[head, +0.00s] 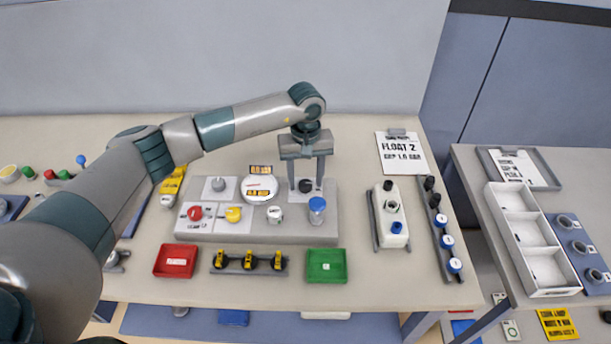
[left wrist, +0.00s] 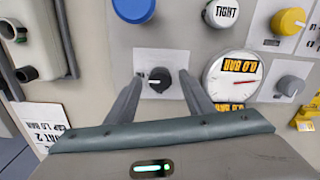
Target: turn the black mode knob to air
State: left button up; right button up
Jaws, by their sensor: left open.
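The black mode knob (head: 305,186) sits on a white plate at the back right of the grey panel (head: 342,226). In the left wrist view the black knob (left wrist: 159,80) is upright between my fingers, with a small light mark on its plate to the left. I cannot read which setting it points to. My left gripper (head: 305,183) points down over the knob, open, one finger on each side. In the left wrist view the open gripper (left wrist: 161,76) shows a gap on both sides of the knob. My right gripper is not in view.
Close by on the panel are a gauge (head: 259,189), a blue cap (head: 317,205), a grey knob (head: 218,184), a yellow knob (head: 233,214) and a red knob (head: 195,212). Red (head: 176,261) and green (head: 326,266) trays stand in front. A white tank (head: 389,216) stands to the right.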

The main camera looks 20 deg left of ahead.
pick_arm(q)
jog(key=shift+c, duration=0.3)
jog(key=c, duration=1)
